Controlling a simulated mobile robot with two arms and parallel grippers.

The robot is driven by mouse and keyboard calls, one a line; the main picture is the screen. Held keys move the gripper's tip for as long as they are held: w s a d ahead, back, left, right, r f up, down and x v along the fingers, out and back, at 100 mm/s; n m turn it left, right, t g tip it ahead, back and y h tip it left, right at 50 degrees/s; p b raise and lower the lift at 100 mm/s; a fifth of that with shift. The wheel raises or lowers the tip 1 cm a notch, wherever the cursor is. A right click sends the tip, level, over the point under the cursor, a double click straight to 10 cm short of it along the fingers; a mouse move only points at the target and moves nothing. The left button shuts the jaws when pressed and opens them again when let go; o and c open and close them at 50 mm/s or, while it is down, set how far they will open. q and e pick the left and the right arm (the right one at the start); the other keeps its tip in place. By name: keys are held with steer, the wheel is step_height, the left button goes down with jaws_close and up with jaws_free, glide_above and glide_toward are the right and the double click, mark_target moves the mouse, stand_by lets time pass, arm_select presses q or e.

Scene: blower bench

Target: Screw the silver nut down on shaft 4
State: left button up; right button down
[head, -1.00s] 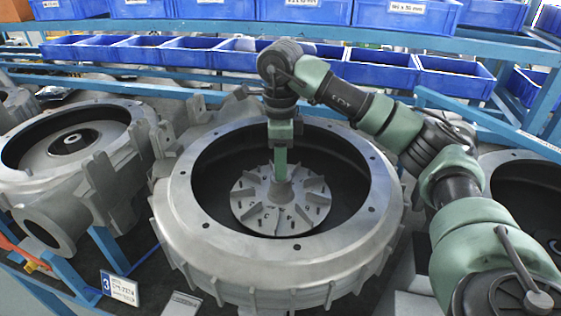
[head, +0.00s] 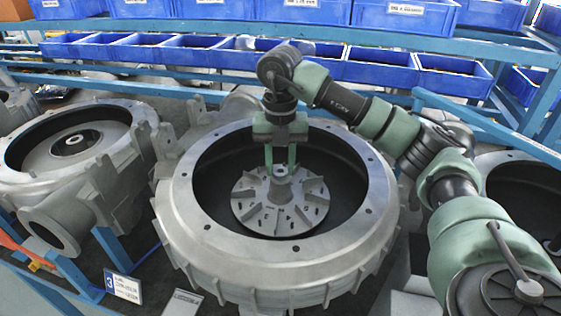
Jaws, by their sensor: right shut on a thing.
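My right gripper (head: 280,168) points straight down into the open round grey blower housing (head: 180,200) in the middle of the head view. Its two green fingers stand either side of the small silver nut (head: 281,170) and are shut on it. The nut is at the top of the shaft hub, at the centre of the bladed silver impeller (head: 255,210). The fingers partly cover the nut, and the shaft under it is hidden. I cannot read a number 4 on this housing. My left gripper is not in view.
Another open blower housing (head: 30,185) stands at the left, and a third (head: 520,165) is partly behind my right arm. A label plate marked 3 (head: 122,286) is at the lower left. Blue bins (head: 400,18) fill the shelves behind. The housing's rim surrounds the gripper.

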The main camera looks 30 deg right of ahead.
steer(key=m, duration=0.4)
steer(key=c, duration=1.3)
jaws_free()
steer(key=shift+a, duration=0.1)
steer(key=n, duration=0.6)
steer(key=n+b, duration=0.1)
steer(key=n, duration=1.1)
steer(key=shift+b, duration=0.3)
steer(key=n, duration=0.7)
